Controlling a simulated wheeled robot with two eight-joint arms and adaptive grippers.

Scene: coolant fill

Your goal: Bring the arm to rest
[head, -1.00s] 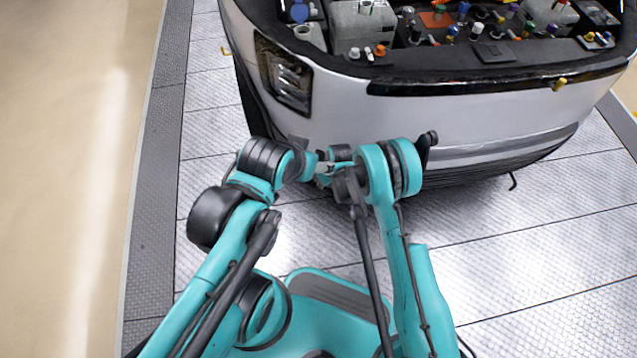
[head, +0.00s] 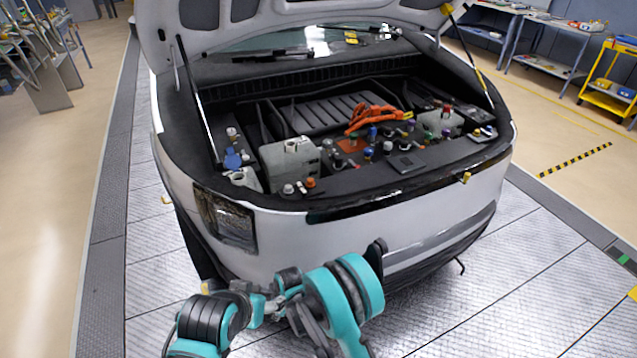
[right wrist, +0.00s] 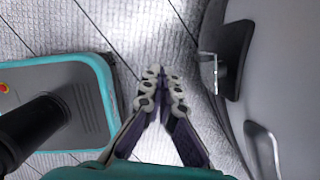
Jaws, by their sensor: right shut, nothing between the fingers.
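In the right wrist view, my right gripper (right wrist: 161,78) is shut, its fingertips meeting with nothing between them. It hangs over the grey floor plates (right wrist: 70,22), apart from the car's grey bodywork (right wrist: 290,60) at the right. In the head view, my right gripper (head: 278,300) is small and partly hidden among the arm links in front of the car's bumper (head: 400,235). My right arm (head: 345,295) is bent low in the picture. My left arm (head: 205,320) is folded beside it; its gripper cannot be made out clearly.
The car's open front bay holds a grey reservoir (head: 291,165), coloured caps and an orange cable bundle (head: 375,117). The raised hood (head: 300,12) is above. Workbenches (head: 500,25) and a yellow cart (head: 612,80) stand far right. Floor beside the car is clear.

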